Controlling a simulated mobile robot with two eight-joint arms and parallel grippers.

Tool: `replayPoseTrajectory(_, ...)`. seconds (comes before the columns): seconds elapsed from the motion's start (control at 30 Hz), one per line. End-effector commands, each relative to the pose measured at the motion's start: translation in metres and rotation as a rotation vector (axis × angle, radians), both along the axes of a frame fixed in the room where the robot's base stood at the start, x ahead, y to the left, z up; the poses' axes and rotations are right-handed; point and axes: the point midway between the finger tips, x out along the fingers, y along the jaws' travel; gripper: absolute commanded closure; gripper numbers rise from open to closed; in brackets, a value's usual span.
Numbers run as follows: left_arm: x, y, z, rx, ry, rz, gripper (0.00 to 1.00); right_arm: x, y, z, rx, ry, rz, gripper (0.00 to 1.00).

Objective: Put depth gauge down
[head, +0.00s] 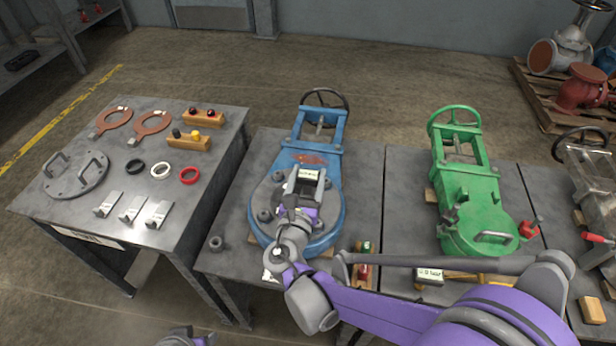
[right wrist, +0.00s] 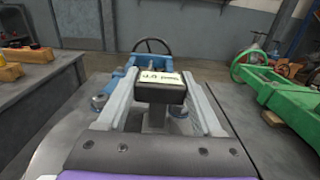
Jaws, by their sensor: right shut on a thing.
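The depth gauge (head: 307,174) is a small dark box with a pale display face. It also shows in the right wrist view (right wrist: 161,90), between the fingers. My right gripper (head: 303,188) is shut on it and holds it over the round body of the blue valve (head: 326,222). I cannot tell whether the gauge's lower end touches the valve. A grey and purple part of my left arm shows at the bottom edge of the head view; its gripper is not visible.
The green valve (head: 484,208) lies on the table to the right. A small labelled box (head: 430,276) sits in front of it. The left table (head: 215,125) holds rings, a round cover (head: 76,176), wooden blocks and tags. A loose nut (head: 216,243) lies left of the blue valve.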

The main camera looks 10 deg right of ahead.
Motion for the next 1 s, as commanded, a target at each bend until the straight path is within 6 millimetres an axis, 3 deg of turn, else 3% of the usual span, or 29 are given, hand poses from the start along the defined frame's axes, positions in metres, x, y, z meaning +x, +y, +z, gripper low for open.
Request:
replayPoseTrajectory(0.27, 0.0, 0.0, -0.002, 0.0, 0.0, 0.0, 0.5, 0.0, 0.0, -0.002, -0.001, -0.001, 0.0, 1.0)
replayPoseTrajectory(0.3, 0.0, 0.0, -0.002, 0.0, 0.001, 0.0, 0.5, 0.0, 0.0, -0.003, 0.0, 0.0, 0.0, 0.31)
replayPoseTrajectory(0.47, 0.0, 0.0, -0.001, 0.0, 0.0, 0.0, 0.5, 0.0, 0.0, -0.002, 0.0, 0.0, 0.0, 0.03)
replayPoseTrajectory(0.83, 0.0, 0.0, 0.003, 0.0, -0.001, 0.0, 0.5, -0.001, 0.0, 0.004, 0.001, -0.001, 0.0, 0.03)
replayPoseTrajectory(1.0, -0.001, 0.0, 0.007, 0.0, -0.002, 0.0, 0.5, -0.026, 0.012, 0.003, 0.002, -0.001, 0.005, 0.03)
